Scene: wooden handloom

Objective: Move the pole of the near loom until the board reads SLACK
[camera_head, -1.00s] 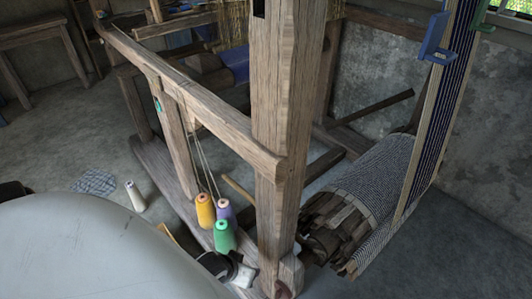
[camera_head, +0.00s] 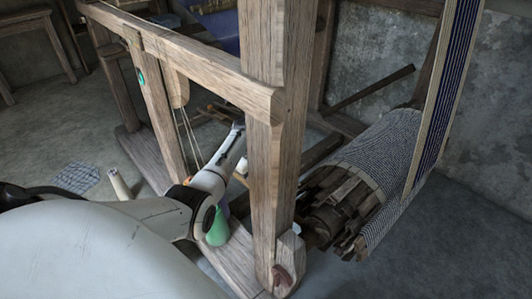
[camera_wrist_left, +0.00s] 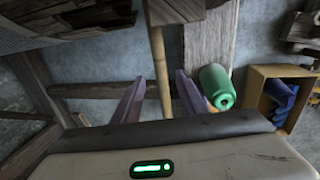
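The pole (camera_wrist_left: 160,70) is a thin tan bamboo rod. In the left wrist view it runs down from the top edge and lies between the two fingers of my left gripper (camera_wrist_left: 158,100). The fingers are apart, with a gap on both sides of the pole. In the head view my left arm reaches in behind the thick upright post of the near loom (camera_head: 270,150). The fingertips cannot be made out there, and the pole is mostly hidden by arm and post. The board and its reading are not in view. My right gripper is not in view.
A green thread cone (camera_head: 218,229) stands beside my forearm; it also shows in the left wrist view (camera_wrist_left: 216,84), close to one finger. A wooden box (camera_wrist_left: 256,88) with blue items lies to the right there. A striped cloth roll (camera_head: 372,175) is right of the post.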

